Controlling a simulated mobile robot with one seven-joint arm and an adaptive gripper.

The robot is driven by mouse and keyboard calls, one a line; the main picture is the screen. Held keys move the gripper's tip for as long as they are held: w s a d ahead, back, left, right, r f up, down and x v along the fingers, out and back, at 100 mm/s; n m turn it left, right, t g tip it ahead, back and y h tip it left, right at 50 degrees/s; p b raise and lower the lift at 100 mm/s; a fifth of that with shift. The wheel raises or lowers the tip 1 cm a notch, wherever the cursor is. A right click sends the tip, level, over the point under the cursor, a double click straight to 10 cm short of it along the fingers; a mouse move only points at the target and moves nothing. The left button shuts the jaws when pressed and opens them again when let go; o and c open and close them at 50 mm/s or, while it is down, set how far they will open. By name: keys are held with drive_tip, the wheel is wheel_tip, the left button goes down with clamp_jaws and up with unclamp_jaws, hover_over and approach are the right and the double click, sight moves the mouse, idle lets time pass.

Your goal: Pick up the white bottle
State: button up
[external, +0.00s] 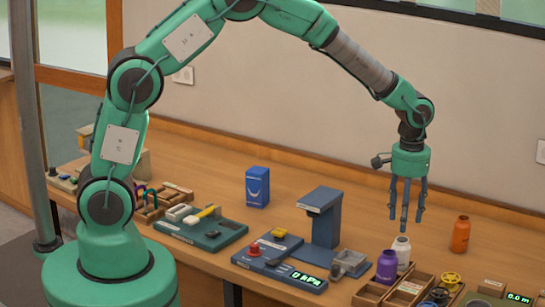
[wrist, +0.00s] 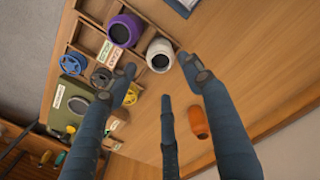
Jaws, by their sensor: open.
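The white bottle (external: 401,253) stands upright at the back of a wooden divided tray, beside a purple bottle (external: 387,266). In the wrist view the white bottle (wrist: 160,55) shows its dark opening from above, right of the purple bottle (wrist: 125,30). My gripper (external: 405,222) hangs pointing down above the white bottle, apart from it. Its blue fingers (wrist: 162,90) are spread open and empty in the wrist view, with the white bottle beyond the fingertips. Nothing hides the bottle's top; its lower part is partly hidden in the external view.
An orange bottle (external: 461,234) stands alone to the right on the wooden counter. A blue box (external: 257,187) is further back. The counter behind the bottles is clear.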

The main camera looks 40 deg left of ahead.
sight(402, 239)
drive_tip(key=shift+f+b, duration=0.35)
drive_tip(key=shift+f, duration=2.65)
drive_tip(key=shift+f, duration=0.15)
drive_tip(key=shift+f+b, duration=0.55)
drive_tip(key=shift+f, duration=1.95)
drive_tip(key=c, duration=1.1)
